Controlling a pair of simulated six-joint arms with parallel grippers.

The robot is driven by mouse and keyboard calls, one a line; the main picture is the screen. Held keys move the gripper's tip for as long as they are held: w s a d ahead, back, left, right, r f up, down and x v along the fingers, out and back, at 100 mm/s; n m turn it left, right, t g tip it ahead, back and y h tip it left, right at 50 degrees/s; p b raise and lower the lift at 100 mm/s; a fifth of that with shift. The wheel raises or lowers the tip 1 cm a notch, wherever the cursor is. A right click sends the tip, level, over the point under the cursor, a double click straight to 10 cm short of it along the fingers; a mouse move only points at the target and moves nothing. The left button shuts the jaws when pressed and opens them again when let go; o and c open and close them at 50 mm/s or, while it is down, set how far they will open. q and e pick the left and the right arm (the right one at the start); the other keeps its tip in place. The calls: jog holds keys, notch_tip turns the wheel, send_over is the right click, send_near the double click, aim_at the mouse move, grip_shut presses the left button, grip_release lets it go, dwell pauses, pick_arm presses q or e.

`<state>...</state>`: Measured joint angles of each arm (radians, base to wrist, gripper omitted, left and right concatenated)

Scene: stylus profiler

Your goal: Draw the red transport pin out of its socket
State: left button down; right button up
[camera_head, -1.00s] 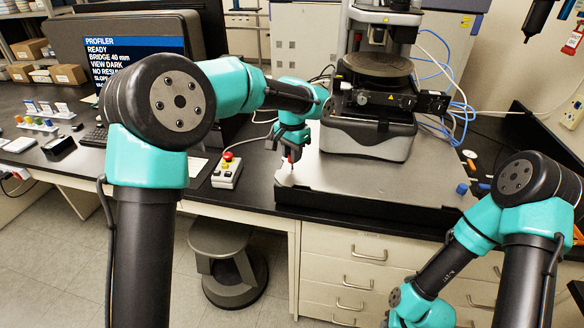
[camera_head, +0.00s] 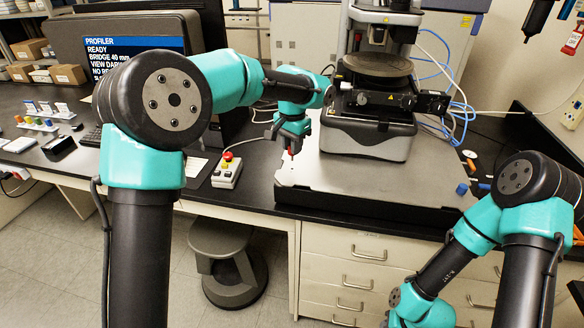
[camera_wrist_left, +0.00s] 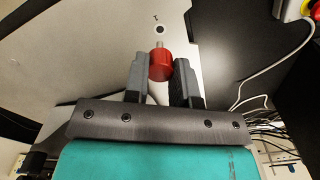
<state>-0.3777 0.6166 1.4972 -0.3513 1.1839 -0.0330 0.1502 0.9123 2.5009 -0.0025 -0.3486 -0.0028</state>
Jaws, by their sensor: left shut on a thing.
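The red transport pin (camera_head: 291,152) is between the fingers of my left gripper (camera_head: 286,148), over the front left corner of the profiler's grey base plate (camera_head: 350,187). In the left wrist view the pin's red head (camera_wrist_left: 160,65) sits between the two grey fingers of the left gripper (camera_wrist_left: 161,72). Its short metal shank points away from the gripper. A small round dark hole, seemingly the socket (camera_wrist_left: 159,29), shows in the plate just beyond the shank tip, apart from it. My right gripper is out of view; only arm links show at lower right.
The profiler (camera_head: 368,135) with its round stage stands on the plate. A control box with a red button (camera_head: 227,170) lies left of the plate. A blue cap (camera_head: 461,189) lies near the plate's right side. Cables run behind.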

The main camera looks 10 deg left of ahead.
pick_arm(q)
jog(key=shift+r, duration=0.1)
jog(key=shift+r, duration=2.4)
